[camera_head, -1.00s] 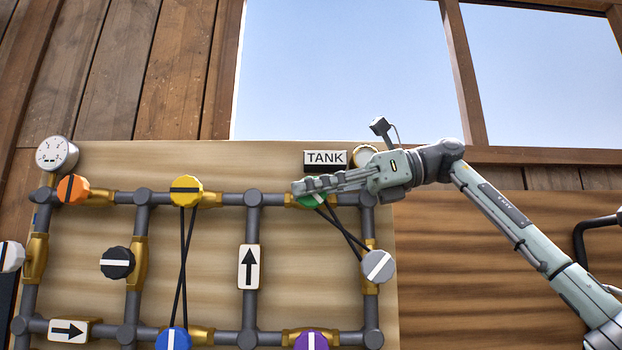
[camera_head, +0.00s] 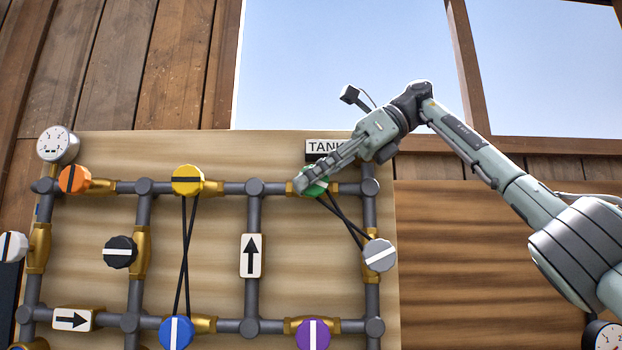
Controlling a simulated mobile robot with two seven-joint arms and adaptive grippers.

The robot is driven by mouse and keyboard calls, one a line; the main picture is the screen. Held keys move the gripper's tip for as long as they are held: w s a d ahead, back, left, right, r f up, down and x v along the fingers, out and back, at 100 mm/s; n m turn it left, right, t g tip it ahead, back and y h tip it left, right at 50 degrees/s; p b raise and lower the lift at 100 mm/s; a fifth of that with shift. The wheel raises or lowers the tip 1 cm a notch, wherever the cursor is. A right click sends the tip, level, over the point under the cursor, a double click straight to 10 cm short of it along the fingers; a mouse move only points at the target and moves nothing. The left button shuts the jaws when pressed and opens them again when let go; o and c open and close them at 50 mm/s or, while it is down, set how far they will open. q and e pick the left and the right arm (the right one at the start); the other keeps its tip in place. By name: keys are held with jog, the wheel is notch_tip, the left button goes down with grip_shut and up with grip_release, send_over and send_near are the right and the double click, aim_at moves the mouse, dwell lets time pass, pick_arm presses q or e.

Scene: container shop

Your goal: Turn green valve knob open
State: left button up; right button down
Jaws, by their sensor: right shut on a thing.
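The green valve knob (camera_head: 316,187) is on the upper pipe of the board, below the TANK label (camera_head: 322,147). My right gripper (camera_head: 308,181) comes from the upper right and is shut on the knob, hiding much of it. The knob's marking line cannot be made out. A pair of dark crossed belts or rods runs from behind the green knob down to the grey knob (camera_head: 380,254). My left gripper is not in view.
Other knobs are near: yellow (camera_head: 187,180), orange (camera_head: 74,180), black (camera_head: 120,252), blue (camera_head: 176,332) and purple (camera_head: 313,334). A white gauge (camera_head: 58,145) is at the upper left. Grey pipes (camera_head: 253,213) stand out from the wooden board.

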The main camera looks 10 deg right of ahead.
jog(key=c, duration=1.8)
grip_release()
jog(key=shift+o, duration=0.2)
jog(key=shift+y, duration=0.3)
